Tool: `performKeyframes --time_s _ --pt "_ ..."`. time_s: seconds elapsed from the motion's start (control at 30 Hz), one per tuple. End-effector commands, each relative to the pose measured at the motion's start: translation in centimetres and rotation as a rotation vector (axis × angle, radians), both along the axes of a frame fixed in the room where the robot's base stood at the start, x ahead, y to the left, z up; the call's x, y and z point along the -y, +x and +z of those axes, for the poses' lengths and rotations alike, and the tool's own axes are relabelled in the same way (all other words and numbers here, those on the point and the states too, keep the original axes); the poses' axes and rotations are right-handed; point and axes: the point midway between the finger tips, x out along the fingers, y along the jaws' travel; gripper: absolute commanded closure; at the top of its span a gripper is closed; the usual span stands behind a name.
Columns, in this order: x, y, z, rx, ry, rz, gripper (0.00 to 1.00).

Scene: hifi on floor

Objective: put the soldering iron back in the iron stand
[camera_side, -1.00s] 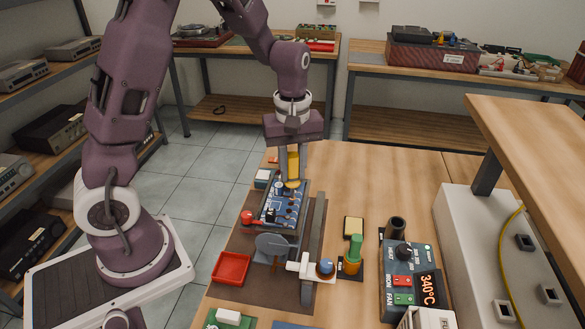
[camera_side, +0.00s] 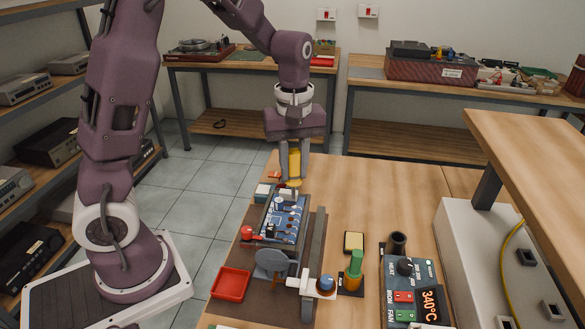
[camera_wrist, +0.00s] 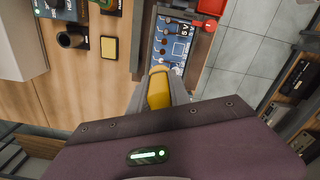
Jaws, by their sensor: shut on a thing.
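My gripper (camera_side: 294,174) is shut on a yellow handle (camera_side: 293,165), which looks like that of the soldering iron. It holds the handle above the far end of the blue circuit board (camera_side: 283,220). The wrist view also shows the yellow handle (camera_wrist: 159,89) between the fingers; the iron's tip is hidden there and unclear in the side view. A dark open tube (camera_side: 397,243), probably the iron stand, stands beside the soldering station (camera_side: 408,286), right of my gripper. In the wrist view the tube (camera_wrist: 72,40) is at the upper left.
A yellow sponge (camera_side: 353,241) lies left of the tube. A green-topped orange item (camera_side: 355,265) stands nearer the camera. A board holder with a grey disc (camera_side: 273,264) and a red tray (camera_side: 230,284) are in front. Bare tabletop (camera_side: 350,190) lies right of my gripper.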

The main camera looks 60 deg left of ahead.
Motion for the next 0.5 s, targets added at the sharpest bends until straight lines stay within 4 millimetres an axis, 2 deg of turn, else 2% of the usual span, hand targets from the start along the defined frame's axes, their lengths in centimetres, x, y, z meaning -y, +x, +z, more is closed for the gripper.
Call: performKeyframes --time_s 0.07,0.17,0.27,0.4,0.5 --pt "0.4 1.3 -0.1 0.002 0.003 -0.015 1.00" --pt "1.7 4.3 -0.3 0.003 0.011 -0.056 1.00" --pt "4.2 8.2 -0.9 0.004 0.018 -0.119 1.00" --pt "9.4 13.2 -2.3 0.004 0.016 -0.230 1.00" --pt "13.3 15.3 -3.5 0.002 0.011 -0.309 1.00"
